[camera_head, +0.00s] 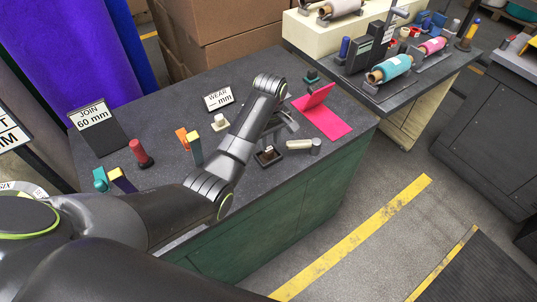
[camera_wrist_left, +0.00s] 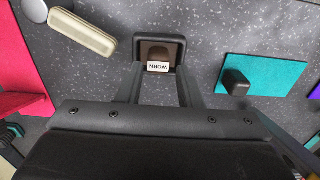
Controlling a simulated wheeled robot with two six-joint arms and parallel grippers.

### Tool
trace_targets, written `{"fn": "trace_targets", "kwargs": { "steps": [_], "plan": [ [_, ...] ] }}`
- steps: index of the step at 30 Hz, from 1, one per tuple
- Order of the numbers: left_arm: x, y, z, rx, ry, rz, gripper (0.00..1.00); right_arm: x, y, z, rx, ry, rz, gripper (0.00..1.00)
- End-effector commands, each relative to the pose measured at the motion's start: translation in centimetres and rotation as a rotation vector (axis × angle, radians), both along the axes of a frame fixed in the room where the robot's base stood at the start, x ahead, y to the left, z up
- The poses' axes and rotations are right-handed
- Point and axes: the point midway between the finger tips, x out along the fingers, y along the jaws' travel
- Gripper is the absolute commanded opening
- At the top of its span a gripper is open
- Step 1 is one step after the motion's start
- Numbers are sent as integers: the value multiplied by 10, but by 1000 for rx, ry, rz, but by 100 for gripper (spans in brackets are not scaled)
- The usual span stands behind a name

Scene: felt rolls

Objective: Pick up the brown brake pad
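The brown brake pad (camera_head: 268,152) appears as a small brown piece in a black tray on the dark bench. In the left wrist view the brown piece (camera_wrist_left: 157,51) lies in the tray (camera_wrist_left: 178,43), beside a white label reading WORN (camera_wrist_left: 158,67). My left gripper (camera_head: 280,131) is above the bench, just behind the tray in the head view. In the left wrist view its two fingers (camera_wrist_left: 160,78) are spread apart, with nothing between them, and point towards the tray. I cannot tell its exact height. My right gripper is not in view.
A cream bar (camera_wrist_left: 82,33) and a grey cylinder (camera_head: 316,146) lie close beside the tray. Pink felt (camera_head: 325,119) is to the right. The bench's front edge is near the tray.

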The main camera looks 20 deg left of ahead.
Motion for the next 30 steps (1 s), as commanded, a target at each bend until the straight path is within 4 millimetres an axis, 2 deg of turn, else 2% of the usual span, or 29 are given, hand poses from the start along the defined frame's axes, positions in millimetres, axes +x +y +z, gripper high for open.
{"fn": "trace_targets", "kwargs": {
  "steps": [8,18,28,30],
  "plan": [
    [2,2,-17,0,2,0,33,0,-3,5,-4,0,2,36],
    [6,6,-56,0,1,0,33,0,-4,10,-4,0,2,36],
    [6,6,-62,0,0,0,33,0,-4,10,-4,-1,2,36],
    [6,6,-62,0,0,0,24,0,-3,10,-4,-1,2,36]
  ]
}}
